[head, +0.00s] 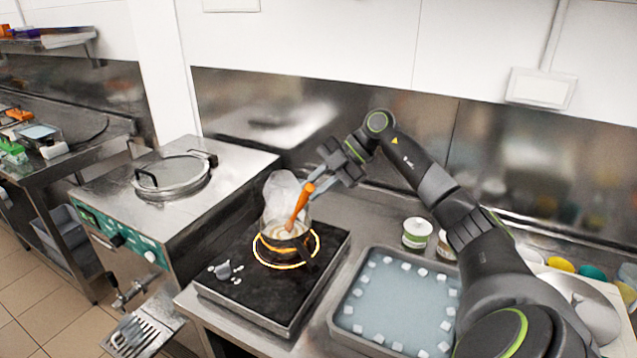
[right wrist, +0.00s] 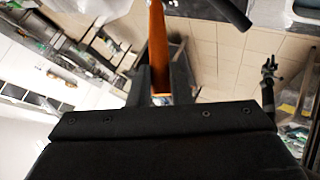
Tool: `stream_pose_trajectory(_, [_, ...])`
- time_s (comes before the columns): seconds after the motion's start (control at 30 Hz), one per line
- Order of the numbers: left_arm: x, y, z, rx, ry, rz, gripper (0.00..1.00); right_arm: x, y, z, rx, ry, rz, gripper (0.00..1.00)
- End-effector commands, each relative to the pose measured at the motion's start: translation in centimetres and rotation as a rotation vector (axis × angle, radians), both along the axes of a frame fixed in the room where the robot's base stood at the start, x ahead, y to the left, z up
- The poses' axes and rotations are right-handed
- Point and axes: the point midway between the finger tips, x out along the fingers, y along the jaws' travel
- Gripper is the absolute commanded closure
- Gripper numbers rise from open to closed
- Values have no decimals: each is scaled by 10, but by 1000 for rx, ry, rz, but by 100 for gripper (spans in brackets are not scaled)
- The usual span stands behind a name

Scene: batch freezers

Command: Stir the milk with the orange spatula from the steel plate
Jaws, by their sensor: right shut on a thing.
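My right gripper (head: 322,178) is shut on the handle of the orange spatula (head: 299,203), above the stove. The spatula slants down, its lower end inside the pot (head: 283,250) with pale milk (head: 284,231). The tip is hidden in the pot, so I cannot tell how deep it sits. The orange handle also shows between the dark fingers in the right wrist view (right wrist: 157,50). A round steel plate (head: 597,312) lies at the far right, partly behind my right arm. My left gripper is not seen in the head view.
The pot stands on a black hob (head: 240,300) with a glowing orange ring. A clear bag-like thing (head: 281,190) is behind it. A tray of pale liquid with white cubes (head: 385,300) lies right, tubs (head: 416,233) behind it. A steel machine (head: 235,165) stands left.

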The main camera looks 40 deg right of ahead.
Motion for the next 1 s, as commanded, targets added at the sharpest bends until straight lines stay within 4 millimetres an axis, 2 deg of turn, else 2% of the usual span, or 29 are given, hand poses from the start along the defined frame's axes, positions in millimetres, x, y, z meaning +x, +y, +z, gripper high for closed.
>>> stream_pose_trajectory(0.5, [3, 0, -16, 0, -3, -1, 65, 21, -3, -35, 0, -1, -1, 100])
stream_pose_trajectory(1.0, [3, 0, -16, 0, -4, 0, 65, 24, -3, -39, 0, -1, 1, 100])
